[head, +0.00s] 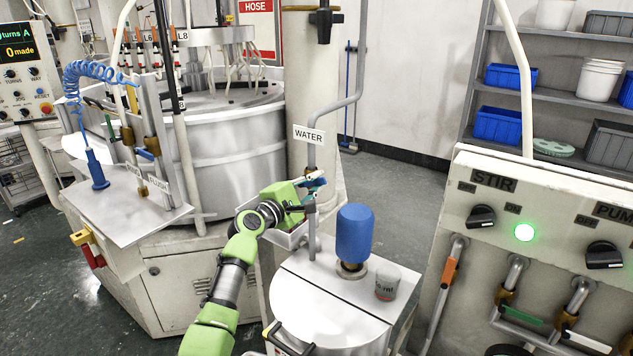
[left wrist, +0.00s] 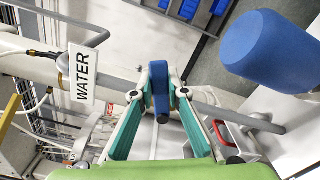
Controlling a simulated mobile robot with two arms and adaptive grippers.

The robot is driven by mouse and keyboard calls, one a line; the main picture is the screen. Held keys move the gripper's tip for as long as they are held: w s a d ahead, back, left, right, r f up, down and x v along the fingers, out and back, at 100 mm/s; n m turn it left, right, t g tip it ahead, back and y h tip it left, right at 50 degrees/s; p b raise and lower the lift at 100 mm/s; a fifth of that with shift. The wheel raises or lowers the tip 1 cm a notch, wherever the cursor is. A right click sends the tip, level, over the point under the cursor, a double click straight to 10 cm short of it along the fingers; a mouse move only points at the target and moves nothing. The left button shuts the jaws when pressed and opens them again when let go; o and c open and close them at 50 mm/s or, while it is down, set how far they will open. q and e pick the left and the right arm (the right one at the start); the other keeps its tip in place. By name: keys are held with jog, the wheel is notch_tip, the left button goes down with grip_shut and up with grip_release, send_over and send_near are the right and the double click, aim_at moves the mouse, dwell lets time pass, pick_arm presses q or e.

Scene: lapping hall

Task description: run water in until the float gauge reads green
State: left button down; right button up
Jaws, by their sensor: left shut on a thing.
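My left gripper (head: 314,184) is at the pipe below the WATER sign (head: 308,135). In the left wrist view its green fingers (left wrist: 158,88) are shut on a blue valve lever (left wrist: 160,90). The water pipe (head: 311,157) runs down to a white tank (head: 335,310) with a pale lid. A blue motor (head: 355,235) stands upright on the lid; it also shows in the left wrist view (left wrist: 272,50). Beside it is a clear cup-like thing (head: 387,282) with small coloured marks, too small to read. I cannot make out a float gauge reading. My right gripper is out of view.
A control panel with a STIR knob (head: 481,217) and a lit green lamp (head: 524,232) stands at the right. A large round lapping machine (head: 235,155) fills the left back. Shelves with blue bins (head: 497,125) stand behind. Floor between is clear.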

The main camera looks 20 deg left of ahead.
pick_arm(q)
jog(key=shift+a+r+n+p, duration=0.1)
jog(key=shift+r+n+p, duration=0.2)
jog(key=shift+n, duration=0.3)
jog(key=shift+f, duration=0.1)
jog(key=c, duration=2)
grip_release()
jog(key=shift+o, duration=0.2)
jog(key=v, duration=1.2)
